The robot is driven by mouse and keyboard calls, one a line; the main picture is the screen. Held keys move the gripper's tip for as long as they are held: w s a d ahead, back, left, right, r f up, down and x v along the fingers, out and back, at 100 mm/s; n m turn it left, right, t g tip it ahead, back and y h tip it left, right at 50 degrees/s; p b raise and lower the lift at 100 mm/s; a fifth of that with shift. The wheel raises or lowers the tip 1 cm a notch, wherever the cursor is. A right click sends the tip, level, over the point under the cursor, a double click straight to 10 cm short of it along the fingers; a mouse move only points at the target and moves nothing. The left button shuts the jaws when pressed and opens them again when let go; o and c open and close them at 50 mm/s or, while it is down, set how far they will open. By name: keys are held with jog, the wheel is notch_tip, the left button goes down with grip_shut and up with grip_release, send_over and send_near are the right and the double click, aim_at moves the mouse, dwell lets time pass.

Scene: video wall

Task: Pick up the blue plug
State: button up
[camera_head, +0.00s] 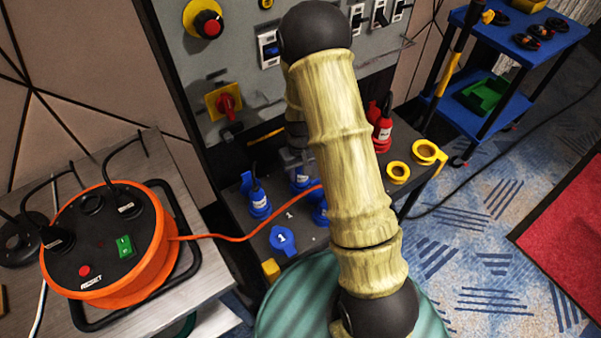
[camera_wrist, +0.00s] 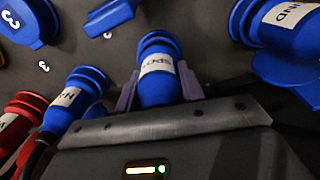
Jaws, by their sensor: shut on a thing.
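A blue plug with a white label (camera_wrist: 158,62) stands between the two grey-purple fingers of my gripper (camera_wrist: 158,92) in the wrist view. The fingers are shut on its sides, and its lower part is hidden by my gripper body. In the head view my gripper (camera_head: 296,158) is partly hidden behind my arm, over the dark socket shelf (camera_head: 300,222). A blue plug (camera_head: 302,180) shows just below it there. Another blue plug (camera_head: 259,199) with a black cable stands to the left; a blue plug (camera_wrist: 76,100) also shows left of my gripper in the wrist view.
Blue sockets (camera_head: 283,240) sit on the shelf, with a red plug (camera_head: 381,133) and yellow sockets (camera_head: 398,172) to the right. An orange cable reel (camera_head: 105,240) stands on the left table, its cord crossing the shelf. A control panel (camera_head: 240,70) rises behind.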

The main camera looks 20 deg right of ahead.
notch_tip(320, 180, up, 9)
jog(key=shift+f, duration=0.1)
dwell(0.6)
